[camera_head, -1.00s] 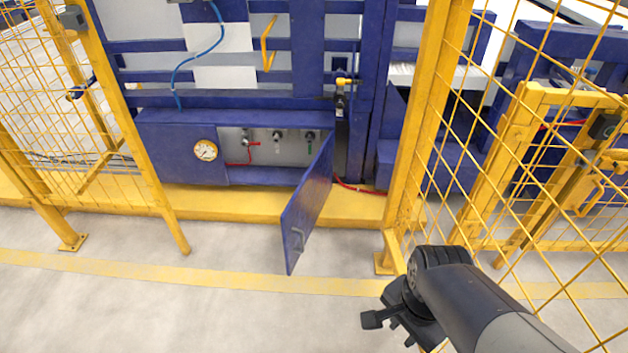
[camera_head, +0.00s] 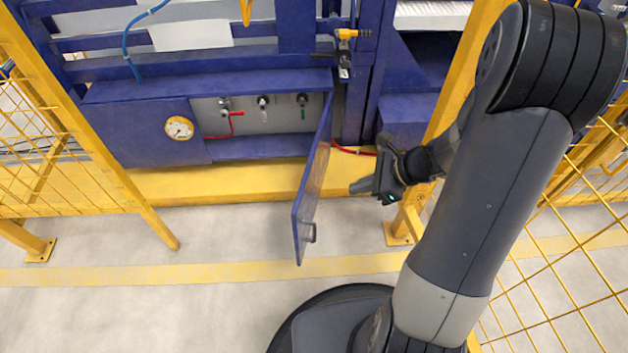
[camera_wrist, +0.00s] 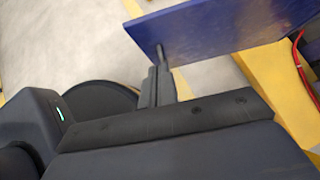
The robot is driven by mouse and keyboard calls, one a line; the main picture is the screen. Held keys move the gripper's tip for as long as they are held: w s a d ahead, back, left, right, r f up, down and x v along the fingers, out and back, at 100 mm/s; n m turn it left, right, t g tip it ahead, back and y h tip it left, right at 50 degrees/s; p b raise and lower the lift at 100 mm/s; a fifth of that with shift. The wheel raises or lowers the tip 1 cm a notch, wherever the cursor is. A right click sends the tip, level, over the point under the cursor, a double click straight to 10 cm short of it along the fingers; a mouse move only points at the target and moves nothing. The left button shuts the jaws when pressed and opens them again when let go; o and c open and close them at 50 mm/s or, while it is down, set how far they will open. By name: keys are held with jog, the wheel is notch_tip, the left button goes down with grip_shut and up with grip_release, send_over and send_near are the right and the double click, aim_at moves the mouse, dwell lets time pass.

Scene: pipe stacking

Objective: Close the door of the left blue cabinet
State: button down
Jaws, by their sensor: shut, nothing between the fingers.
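The blue cabinet door (camera_head: 312,185) stands swung open, hinged at its far edge on the right of the cabinet opening and jutting toward me. A small grey handle (camera_head: 309,233) sits near its free edge. The low blue cabinet (camera_head: 140,132) shows a gauge and valves inside and beside the opening. My gripper (camera_head: 354,189) is shut and empty, just right of the door. In the wrist view the shut fingers (camera_wrist: 160,78) are close to the door (camera_wrist: 235,28) near its handle (camera_wrist: 160,52). I cannot tell whether they touch.
A yellow post (camera_head: 455,110) with mesh fencing stands right of the door, close to my arm. Another yellow fence (camera_head: 80,125) stands at the left. A yellow ledge (camera_head: 230,182) runs below the cabinet. The floor left of the door is clear.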

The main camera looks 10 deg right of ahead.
aim_at(302, 199)
jog(key=b+x, duration=0.1)
jog(key=x, duration=0.3)
jog(key=r+b+x, duration=0.1)
jog(key=b+x, duration=0.1)
jog(key=x, duration=0.2)
jog(key=a+b+x, duration=0.1)
jog(key=b+x, duration=0.1)
jog(key=x, duration=0.2)
jog(key=shift+w+a+r, duration=0.1)
jog(key=shift+w+r, duration=0.05)
jog(key=shift+w+a+r, duration=0.1)
jog(key=shift+w+a, duration=0.1)
jog(key=shift+a, duration=0.35)
